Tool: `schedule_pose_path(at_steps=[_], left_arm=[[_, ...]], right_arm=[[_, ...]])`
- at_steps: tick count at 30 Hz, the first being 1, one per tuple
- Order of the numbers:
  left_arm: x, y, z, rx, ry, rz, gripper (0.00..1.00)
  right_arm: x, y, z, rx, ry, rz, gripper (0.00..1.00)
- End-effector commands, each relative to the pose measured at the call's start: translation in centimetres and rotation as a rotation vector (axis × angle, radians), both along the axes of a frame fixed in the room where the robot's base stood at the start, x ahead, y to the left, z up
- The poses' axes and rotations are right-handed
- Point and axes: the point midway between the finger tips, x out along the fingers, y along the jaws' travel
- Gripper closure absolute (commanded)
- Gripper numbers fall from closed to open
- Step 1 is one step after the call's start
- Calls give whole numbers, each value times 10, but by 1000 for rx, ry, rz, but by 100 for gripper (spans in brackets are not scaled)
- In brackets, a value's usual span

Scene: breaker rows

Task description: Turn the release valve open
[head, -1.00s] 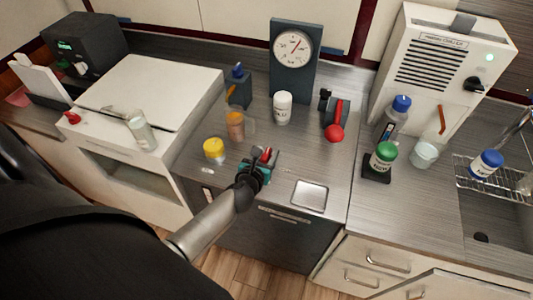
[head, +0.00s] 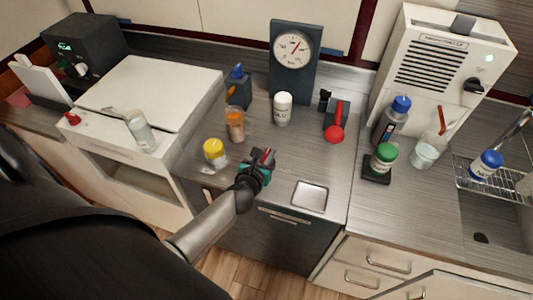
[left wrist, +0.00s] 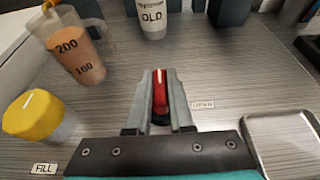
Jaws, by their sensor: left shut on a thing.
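The release valve's red handle (left wrist: 160,92) stands up from the counter between the fingertips of my left gripper (left wrist: 160,100). The gripper is shut on it, with a finger on each side. In the head view, the red handle (head: 267,156) shows only in part at the tip of my left gripper (head: 262,160); the fingers hide the rest of the valve. An OPEN label (left wrist: 203,105) lies on the counter to the right of the handle. The handle points away from the wrist camera, not at the label. My right gripper is not in view.
A yellow-capped jar (head: 213,151) and an orange-filled beaker (head: 235,124) stand left of the valve. A white bottle (head: 283,107) and a dial gauge (head: 295,60) stand behind. A square metal tray (head: 310,194) lies to the right.

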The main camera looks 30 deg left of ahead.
Motion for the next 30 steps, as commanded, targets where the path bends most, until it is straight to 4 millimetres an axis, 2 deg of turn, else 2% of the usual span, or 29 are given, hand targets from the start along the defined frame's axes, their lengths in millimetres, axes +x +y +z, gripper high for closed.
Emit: schedule_pose_path(at_steps=[8,18,23,30], left_arm=[[0,1,0,1,1,-56,100],[-1,2,-1,3,4,-298,100],[0,2,-2,4,3,-450,100],[1,3,-4,4,2,-678,100]], right_arm=[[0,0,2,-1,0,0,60],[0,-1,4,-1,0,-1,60],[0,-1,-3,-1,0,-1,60],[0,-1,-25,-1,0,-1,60]])
